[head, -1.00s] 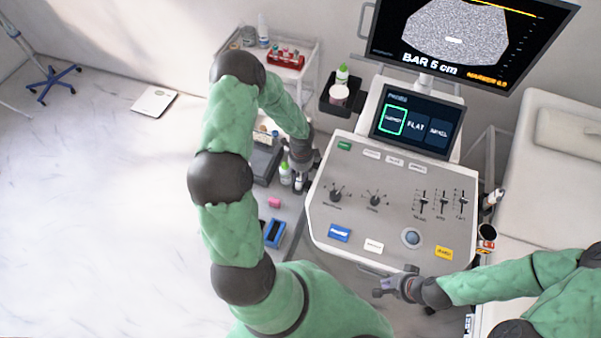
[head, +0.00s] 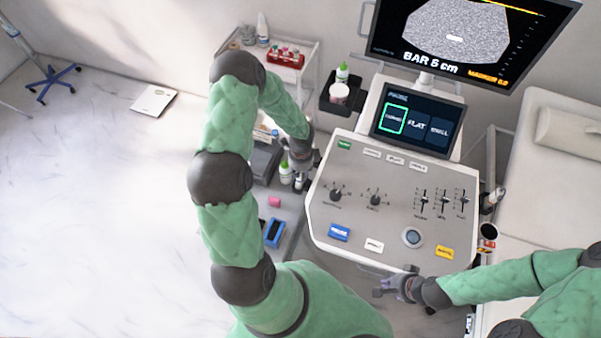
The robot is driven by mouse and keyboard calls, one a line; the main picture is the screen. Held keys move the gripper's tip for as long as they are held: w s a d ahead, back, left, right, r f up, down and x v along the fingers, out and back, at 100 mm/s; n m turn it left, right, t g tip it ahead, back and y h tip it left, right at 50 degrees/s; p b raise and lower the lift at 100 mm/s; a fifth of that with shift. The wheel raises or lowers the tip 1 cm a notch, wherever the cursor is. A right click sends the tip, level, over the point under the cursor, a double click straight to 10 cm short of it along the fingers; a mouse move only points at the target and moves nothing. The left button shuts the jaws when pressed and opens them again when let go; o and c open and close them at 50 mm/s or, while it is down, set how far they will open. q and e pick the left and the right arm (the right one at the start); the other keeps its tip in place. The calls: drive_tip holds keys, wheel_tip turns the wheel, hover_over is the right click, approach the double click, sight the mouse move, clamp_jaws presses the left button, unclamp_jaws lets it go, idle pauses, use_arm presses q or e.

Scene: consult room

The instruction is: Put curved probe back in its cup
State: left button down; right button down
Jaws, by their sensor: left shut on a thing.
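My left gripper (head: 300,172) points down at the left edge of the ultrasound console (head: 385,215). It is shut on what looks like the curved probe (head: 299,184), a small pale and dark piece below the fingers. The gripper hides most of it, and I cannot tell whether it is inside a cup. An open dark cup (head: 488,231) sits on the console's right edge, with another probe (head: 494,196) in a holder above it. My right gripper (head: 388,288) is below the console's front edge, with nothing visible in it; its fingers are too small to judge.
A black bin (head: 340,97) with bottles hangs behind. The monitor (head: 460,45) stands at the back. The bed (head: 550,190) is at right.

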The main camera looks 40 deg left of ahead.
use_arm(q)
drive_tip(key=c, duration=0.9)
unclamp_jaws()
